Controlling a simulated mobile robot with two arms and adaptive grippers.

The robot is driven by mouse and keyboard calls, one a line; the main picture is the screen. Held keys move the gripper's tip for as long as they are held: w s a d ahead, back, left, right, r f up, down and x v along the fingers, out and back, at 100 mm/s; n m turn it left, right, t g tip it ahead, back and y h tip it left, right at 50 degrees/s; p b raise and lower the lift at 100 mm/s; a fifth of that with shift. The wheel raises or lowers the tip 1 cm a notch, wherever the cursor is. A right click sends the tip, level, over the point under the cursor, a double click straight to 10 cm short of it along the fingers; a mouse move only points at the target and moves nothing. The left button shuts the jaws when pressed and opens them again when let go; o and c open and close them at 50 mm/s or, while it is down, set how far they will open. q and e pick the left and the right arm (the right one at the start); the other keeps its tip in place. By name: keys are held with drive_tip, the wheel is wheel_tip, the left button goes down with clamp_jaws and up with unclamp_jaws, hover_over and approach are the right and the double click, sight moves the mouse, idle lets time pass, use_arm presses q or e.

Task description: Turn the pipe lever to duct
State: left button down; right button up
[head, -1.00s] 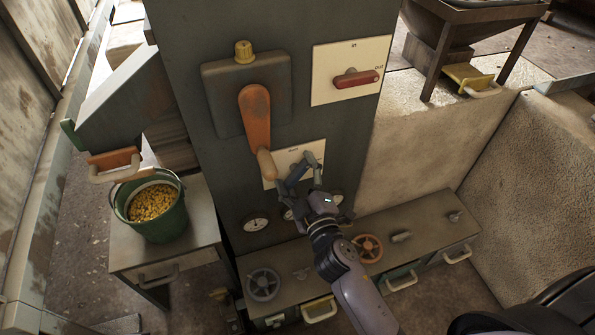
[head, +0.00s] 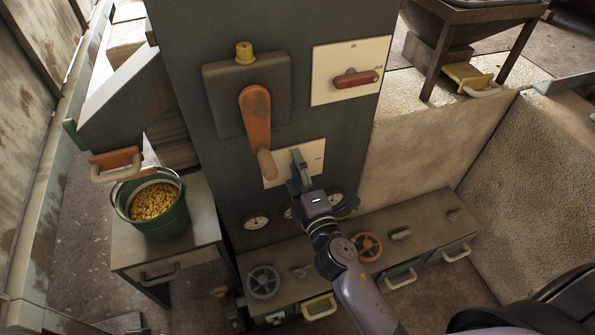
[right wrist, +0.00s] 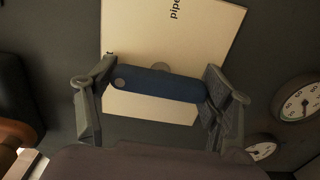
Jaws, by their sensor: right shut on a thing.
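The pipe lever is a short blue bar (right wrist: 165,84) on a pale plate (right wrist: 180,30) in the right wrist view. The word "pipe" shows near the plate's upper edge; another label at the left edge is mostly cut off. My right gripper (right wrist: 162,82) is shut on the lever, one finger at each end. In the head view the plate (head: 314,155) is on the dark cabinet front, and my right gripper (head: 299,172) is in front of it, hiding most of the lever. My left gripper is not in view.
A large orange lever (head: 256,115) hangs just left of the plate, close to my gripper. A red switch (head: 356,79) is above right. Gauges (head: 256,222) and a bench with handwheels (head: 367,246) are below. A green bucket (head: 165,229) stands at left.

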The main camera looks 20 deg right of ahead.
idle(0.4)
drive_tip(key=o, duration=1.2)
